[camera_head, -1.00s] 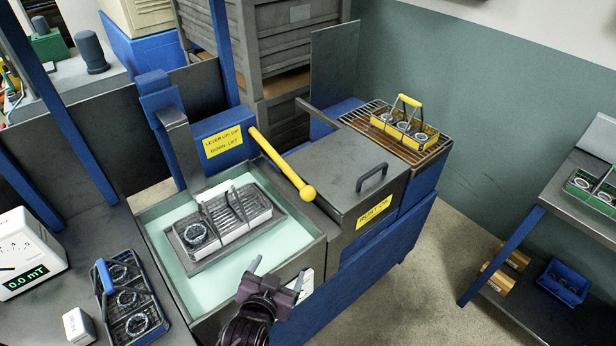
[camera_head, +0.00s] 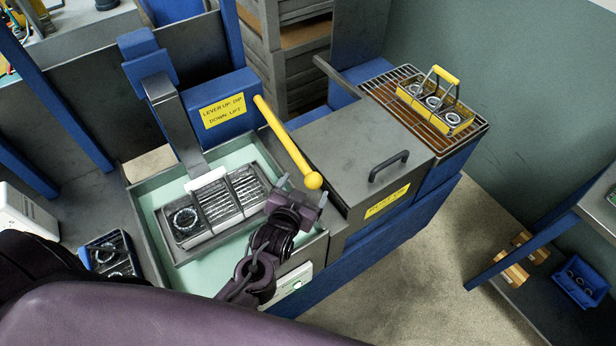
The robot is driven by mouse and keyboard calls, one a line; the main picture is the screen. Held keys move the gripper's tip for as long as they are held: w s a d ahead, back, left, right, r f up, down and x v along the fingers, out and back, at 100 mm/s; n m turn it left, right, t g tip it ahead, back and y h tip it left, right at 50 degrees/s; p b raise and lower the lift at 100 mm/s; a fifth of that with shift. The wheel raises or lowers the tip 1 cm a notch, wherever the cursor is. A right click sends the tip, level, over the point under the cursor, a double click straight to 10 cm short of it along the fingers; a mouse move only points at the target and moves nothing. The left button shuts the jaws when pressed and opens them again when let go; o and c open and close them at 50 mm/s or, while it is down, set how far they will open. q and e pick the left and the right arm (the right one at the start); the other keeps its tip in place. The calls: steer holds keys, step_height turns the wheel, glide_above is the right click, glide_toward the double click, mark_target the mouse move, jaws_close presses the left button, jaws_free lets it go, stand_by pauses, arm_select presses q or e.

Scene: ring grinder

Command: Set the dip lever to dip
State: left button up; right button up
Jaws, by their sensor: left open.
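The dip lever (camera_head: 286,141) is a yellow rod with a round yellow knob (camera_head: 313,180), sloping from the blue housing toward the front right. A yellow label (camera_head: 223,110) on the housing reads lever up dip, down lift. My left gripper (camera_head: 302,191) is open at the knob, its fingertips just below and either side of it in the picture; I cannot tell whether they touch. The tray (camera_head: 196,236) with a basket and a ring hangs on a grey arm over or in the pale green tank (camera_head: 150,205); its depth is unclear. My right gripper is not in view.
A grey lidded box (camera_head: 345,150) with a black handle (camera_head: 388,166) stands right of the lever. A yellow-handled basket (camera_head: 436,102) of rings sits on a rack behind it. Another basket (camera_head: 112,258) lies left of the tank. My purple arm covers the bottom left.

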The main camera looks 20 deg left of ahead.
mark_target(308, 183)
arm_select(q)
steer(key=x, duration=0.3)
steer(key=shift+w+f, duration=0.2)
steer(key=shift+w, duration=0.25)
steer(key=c, duration=0.7)
steer(key=shift+s, duration=0.1)
steer(key=c, duration=0.7)
steer(key=shift+r, duration=0.1)
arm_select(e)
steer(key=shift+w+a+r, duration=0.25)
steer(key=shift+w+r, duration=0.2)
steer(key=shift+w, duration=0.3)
